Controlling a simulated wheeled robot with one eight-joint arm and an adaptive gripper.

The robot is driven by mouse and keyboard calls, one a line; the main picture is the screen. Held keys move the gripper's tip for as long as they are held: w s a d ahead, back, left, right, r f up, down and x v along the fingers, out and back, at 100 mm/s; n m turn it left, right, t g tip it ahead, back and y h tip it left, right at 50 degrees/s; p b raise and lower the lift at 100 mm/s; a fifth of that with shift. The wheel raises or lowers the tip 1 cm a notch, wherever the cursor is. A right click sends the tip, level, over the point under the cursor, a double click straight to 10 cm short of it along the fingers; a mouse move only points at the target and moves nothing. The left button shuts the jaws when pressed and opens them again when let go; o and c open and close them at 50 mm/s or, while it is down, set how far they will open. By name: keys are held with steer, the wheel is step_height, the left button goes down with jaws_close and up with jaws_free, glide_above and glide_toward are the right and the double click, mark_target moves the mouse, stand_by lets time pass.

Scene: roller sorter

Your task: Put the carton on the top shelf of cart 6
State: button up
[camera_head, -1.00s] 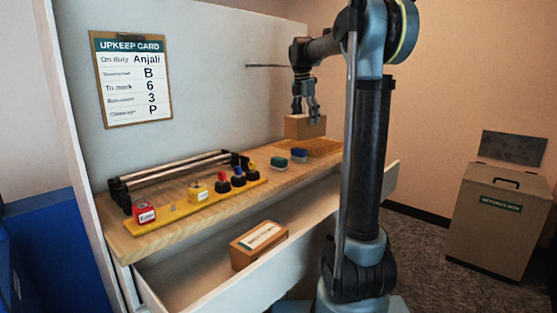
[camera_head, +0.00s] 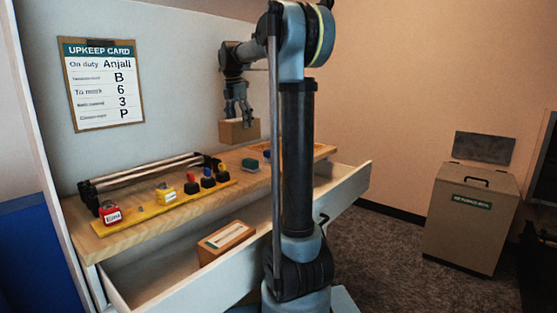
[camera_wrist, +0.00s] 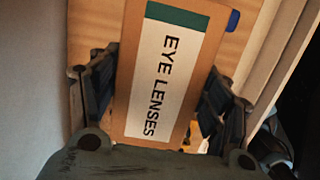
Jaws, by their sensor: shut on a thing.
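A brown carton (camera_head: 239,131) hangs in my gripper (camera_head: 238,112) above the back part of the wooden bench, near the wall. In the wrist view the carton (camera_wrist: 128,75) fills the space between the two fingers (camera_wrist: 155,100). Its white label with a green band reads "EYE LENSES". My gripper is shut on it. No cart with shelves can be made out in either current view.
The wooden bench (camera_head: 105,244) holds rollers (camera_head: 150,172) and a yellow rail with stamps (camera_head: 165,197). Below, an open drawer (camera_head: 190,292) contains a brown box (camera_head: 226,241). A lidded bin (camera_head: 468,222) stands on the carpet at right. An upkeep card (camera_head: 103,85) hangs on the wall.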

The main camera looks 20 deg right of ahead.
steer(key=shift+f, duration=5)
steer(key=o, duration=1.4)
steer(key=shift+f, duration=0.1)
steer(key=r, duration=0.4)
steer(key=a+r, duration=0.1)
steer(key=r, duration=0.3)
steer(key=s+r, duration=0.1)
steer(key=r, duration=0.3)
steer(key=shift+a, duration=0.2)
